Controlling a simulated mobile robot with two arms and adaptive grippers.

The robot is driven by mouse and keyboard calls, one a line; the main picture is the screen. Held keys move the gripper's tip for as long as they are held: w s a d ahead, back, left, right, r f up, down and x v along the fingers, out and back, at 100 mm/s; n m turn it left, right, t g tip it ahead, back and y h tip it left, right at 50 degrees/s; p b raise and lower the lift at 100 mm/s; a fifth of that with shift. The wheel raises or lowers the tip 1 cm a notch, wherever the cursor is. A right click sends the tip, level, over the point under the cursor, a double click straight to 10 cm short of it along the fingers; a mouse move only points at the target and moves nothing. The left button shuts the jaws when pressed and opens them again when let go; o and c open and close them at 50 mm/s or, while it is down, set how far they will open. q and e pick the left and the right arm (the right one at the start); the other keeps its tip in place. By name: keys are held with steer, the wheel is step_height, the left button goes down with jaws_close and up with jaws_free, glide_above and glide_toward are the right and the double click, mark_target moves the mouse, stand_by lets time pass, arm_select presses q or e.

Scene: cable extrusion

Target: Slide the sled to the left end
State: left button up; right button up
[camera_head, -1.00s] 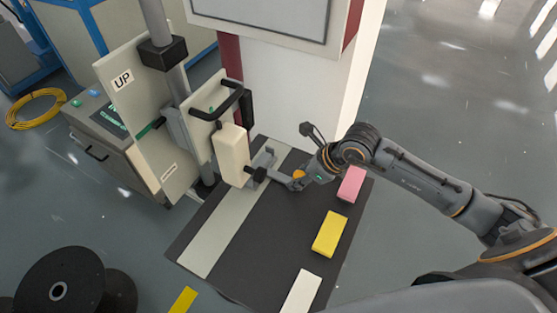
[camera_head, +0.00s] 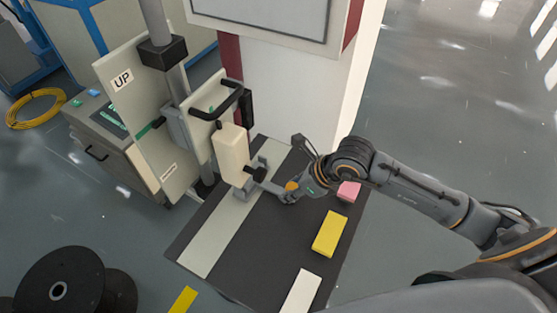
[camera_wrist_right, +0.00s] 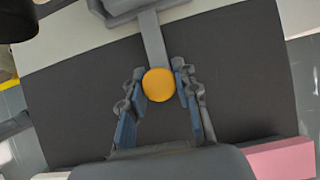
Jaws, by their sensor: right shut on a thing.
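The grey sled (camera_head: 246,190) stands on the pale strip (camera_head: 220,232) of the dark table, in front of the machine. A grey bar runs from it to an orange knob (camera_head: 291,186). In the right wrist view, the sled (camera_wrist_right: 148,8) is at the top and the round orange knob (camera_wrist_right: 158,84) is in the middle. My right gripper (camera_head: 294,190) is shut on the knob, with blue finger pads on both sides of it (camera_wrist_right: 158,92). Part of the sled is hidden behind the cream block in the head view. My left gripper is not in view.
A cream block (camera_head: 231,154) and a black handle (camera_head: 218,103) sit on the machine, close to the sled. Pink (camera_head: 348,191), yellow (camera_head: 330,234) and white (camera_head: 301,292) blocks lie on the dark table (camera_head: 262,256). The strip's lower-left part is clear.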

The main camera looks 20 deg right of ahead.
steer(key=shift+s+a, duration=2.15)
steer(key=shift+a, duration=0.25)
steer(key=shift+s+a+b, duration=0.45)
steer(key=shift+s+a, duration=1.9)
steer(key=shift+a, duration=0.25)
steer(key=shift+s+a+f, duration=0.1)
steer(key=shift+s+a, duration=0.8)
steer(key=shift+a, duration=0.1)
steer(key=shift+s+a+f+b, duration=0.15)
steer(key=shift+s+a+b, duration=0.15)
steer(key=shift+a+b, duration=0.3)
steer(key=shift+s+a+b, duration=0.6)
steer(key=shift+s+b, duration=0.15)
steer(key=shift+b, duration=0.3)
steer(key=shift+r, duration=0.2)
